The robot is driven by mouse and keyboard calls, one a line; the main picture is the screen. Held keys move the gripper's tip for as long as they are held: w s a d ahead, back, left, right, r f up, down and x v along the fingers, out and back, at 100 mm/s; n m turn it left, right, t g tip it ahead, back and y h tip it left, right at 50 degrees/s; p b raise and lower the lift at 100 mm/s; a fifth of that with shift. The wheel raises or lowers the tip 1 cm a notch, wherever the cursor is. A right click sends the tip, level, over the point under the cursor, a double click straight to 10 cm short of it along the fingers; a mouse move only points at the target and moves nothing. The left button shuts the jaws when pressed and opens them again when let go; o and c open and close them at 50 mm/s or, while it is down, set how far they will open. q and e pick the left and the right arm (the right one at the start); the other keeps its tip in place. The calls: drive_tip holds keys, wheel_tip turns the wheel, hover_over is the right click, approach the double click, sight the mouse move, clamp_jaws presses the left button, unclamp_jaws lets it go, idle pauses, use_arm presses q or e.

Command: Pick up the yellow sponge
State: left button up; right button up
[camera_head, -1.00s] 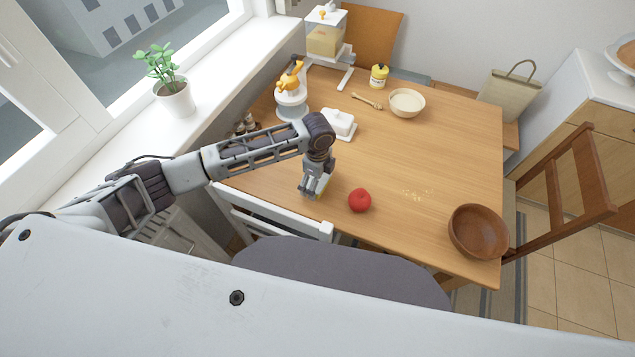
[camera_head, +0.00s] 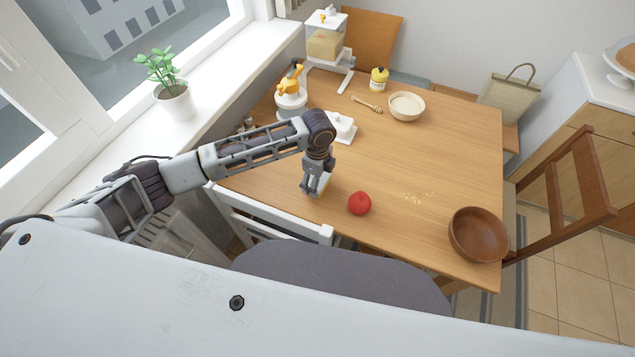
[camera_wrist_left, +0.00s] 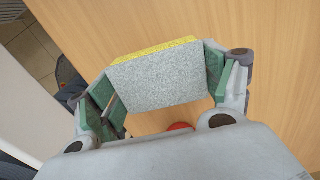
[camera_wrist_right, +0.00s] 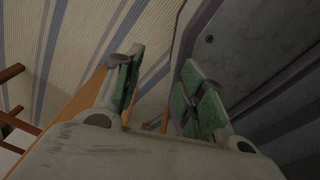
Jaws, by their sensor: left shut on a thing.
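The yellow sponge (camera_wrist_left: 158,77) shows in the left wrist view, with a grey face toward the camera and a yellow edge. My left gripper (camera_wrist_left: 165,90) is shut on it, with one green-padded finger at each side. In the head view my left gripper (camera_head: 315,190) is over the near left part of the wooden table, and only a small bit of the sponge shows at its fingers. I cannot tell how far the sponge is above the table. My right gripper (camera_wrist_right: 155,90) shows in the right wrist view, open and empty, with its green-padded fingers apart.
A red round fruit (camera_head: 359,203) lies just right of the left gripper. A wooden bowl (camera_head: 479,234) stands at the table's right corner. A white butter dish (camera_head: 341,127) and a juicer (camera_head: 291,97) are behind the arm. The table's middle (camera_head: 420,150) is clear.

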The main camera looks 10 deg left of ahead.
use_arm(q)
wheel_tip(320, 180, up, 7)
drive_tip(key=shift+r, duration=0.35)
use_arm(e)
drive_tip(key=shift+r, duration=0.1)
idle(0.3)
use_arm(q)
drive_tip(key=shift+o, duration=0.6)
